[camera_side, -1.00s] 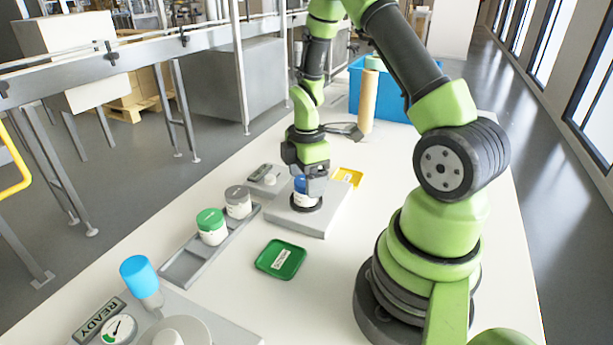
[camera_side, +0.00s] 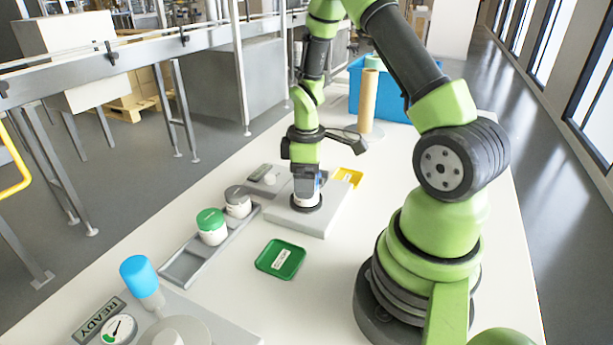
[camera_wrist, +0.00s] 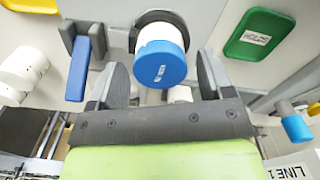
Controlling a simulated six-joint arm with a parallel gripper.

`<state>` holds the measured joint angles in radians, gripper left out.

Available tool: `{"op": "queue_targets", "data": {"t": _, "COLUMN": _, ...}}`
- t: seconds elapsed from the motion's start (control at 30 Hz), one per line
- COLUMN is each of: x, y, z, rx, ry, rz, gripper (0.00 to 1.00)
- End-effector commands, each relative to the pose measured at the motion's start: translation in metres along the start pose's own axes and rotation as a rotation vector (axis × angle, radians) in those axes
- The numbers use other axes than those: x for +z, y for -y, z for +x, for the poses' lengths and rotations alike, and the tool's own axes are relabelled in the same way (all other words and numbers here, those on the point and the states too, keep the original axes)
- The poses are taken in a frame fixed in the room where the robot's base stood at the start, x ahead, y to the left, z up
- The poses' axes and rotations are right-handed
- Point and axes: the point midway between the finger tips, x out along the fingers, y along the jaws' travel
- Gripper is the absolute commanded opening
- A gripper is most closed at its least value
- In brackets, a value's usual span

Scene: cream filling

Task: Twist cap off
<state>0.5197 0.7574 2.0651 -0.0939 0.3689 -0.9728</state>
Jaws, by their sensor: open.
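A white jar (camera_side: 306,203) with a blue cap stands upright in a dark ring on a grey fixture block (camera_side: 328,218). My gripper (camera_side: 307,178) points down over it in the side view and hides most of the cap. In the wrist view the blue cap (camera_wrist: 160,69) and the white jar body (camera_wrist: 160,34) lie between the two dark fingers of my gripper (camera_wrist: 162,75). The fingers are open, with a visible gap on each side of the cap. The cap is on the jar.
A rail (camera_side: 187,264) to the left holds a green-lidded jar (camera_side: 211,226) and a grey-lidded jar (camera_side: 238,201). A green tray (camera_side: 281,259) lies in front and a yellow tray (camera_side: 347,177) behind. A station with a blue-topped dispenser (camera_side: 139,273) stands at front left. A blue bin (camera_side: 390,97) stands behind.

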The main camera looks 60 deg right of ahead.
Motion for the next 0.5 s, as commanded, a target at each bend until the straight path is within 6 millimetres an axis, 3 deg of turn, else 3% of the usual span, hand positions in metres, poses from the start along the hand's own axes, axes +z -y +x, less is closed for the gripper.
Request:
{"op": "queue_targets", "data": {"t": 0.13, "x": 0.0, "y": 0.0001, "z": 0.0, "rx": 0.0, "ry": 0.0, "rz": 0.11, "gripper": 0.74}}
{"op": "queue_targets", "data": {"t": 0.33, "x": -0.0001, "y": 0.0002, "z": 0.0, "rx": 0.0, "ry": 0.0, "rz": 0.408, "gripper": 0.74}}
{"op": "queue_targets", "data": {"t": 0.5, "x": -0.0001, "y": 0.0003, "z": 0.0, "rx": 0.0, "ry": 0.0, "rz": 0.5, "gripper": 0.74}}
